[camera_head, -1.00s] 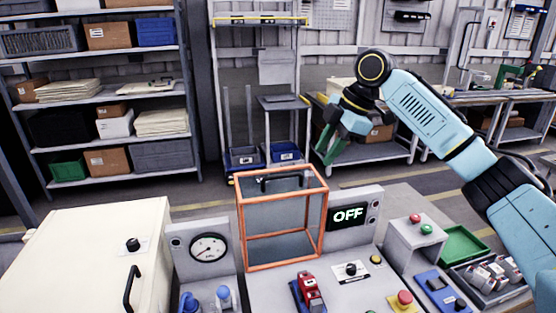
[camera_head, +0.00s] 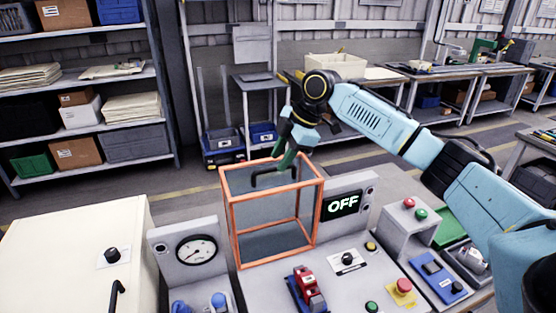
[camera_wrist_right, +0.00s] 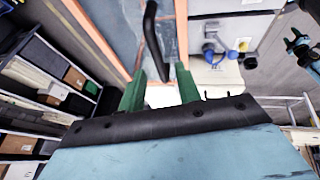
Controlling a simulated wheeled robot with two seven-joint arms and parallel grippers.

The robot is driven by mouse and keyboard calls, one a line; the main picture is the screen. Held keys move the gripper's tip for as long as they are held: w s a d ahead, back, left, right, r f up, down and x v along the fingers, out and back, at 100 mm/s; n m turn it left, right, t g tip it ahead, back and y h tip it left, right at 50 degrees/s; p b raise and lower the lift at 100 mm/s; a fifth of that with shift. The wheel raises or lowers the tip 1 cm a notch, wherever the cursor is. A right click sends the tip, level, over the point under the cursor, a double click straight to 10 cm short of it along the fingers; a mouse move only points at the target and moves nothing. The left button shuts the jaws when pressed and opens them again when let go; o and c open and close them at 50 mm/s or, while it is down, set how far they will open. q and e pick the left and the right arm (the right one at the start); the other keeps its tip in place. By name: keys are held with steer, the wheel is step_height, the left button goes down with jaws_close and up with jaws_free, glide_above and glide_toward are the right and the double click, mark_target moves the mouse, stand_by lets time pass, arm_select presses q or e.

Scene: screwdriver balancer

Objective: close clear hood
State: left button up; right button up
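The clear hood (camera_head: 275,193) is a see-through box with an orange frame on the grey console. Its black handle (camera_head: 274,178) is at the upper part. The hood's orange edges (camera_wrist_right: 97,35) and the handle (camera_wrist_right: 152,38) also show in the right wrist view. My right gripper (camera_head: 287,162) has green fingers and is at the handle in the head view. In the wrist view the right gripper (camera_wrist_right: 161,88) is open, with the handle's near end between or just beyond its fingertips. Contact cannot be told. My left gripper is out of view.
The console holds a gauge (camera_head: 196,250), an OFF display (camera_head: 343,205), a red-and-blue device (camera_head: 308,290) and a red stop button (camera_head: 404,286). A cream cabinet (camera_head: 70,260) stands at the left. The air above the hood's left side is free.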

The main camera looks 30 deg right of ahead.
steer(key=shift+w+a+f, duration=0.15)
steer(key=shift+a+f, duration=0.05)
steer(key=shift+f, duration=0.3)
steer(key=shift+w+a+f, duration=0.1)
steer(key=shift+w+f, duration=0.1)
steer(key=shift+f, duration=0.25)
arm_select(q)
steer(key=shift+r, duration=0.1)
arm_select(e)
jaws_close()
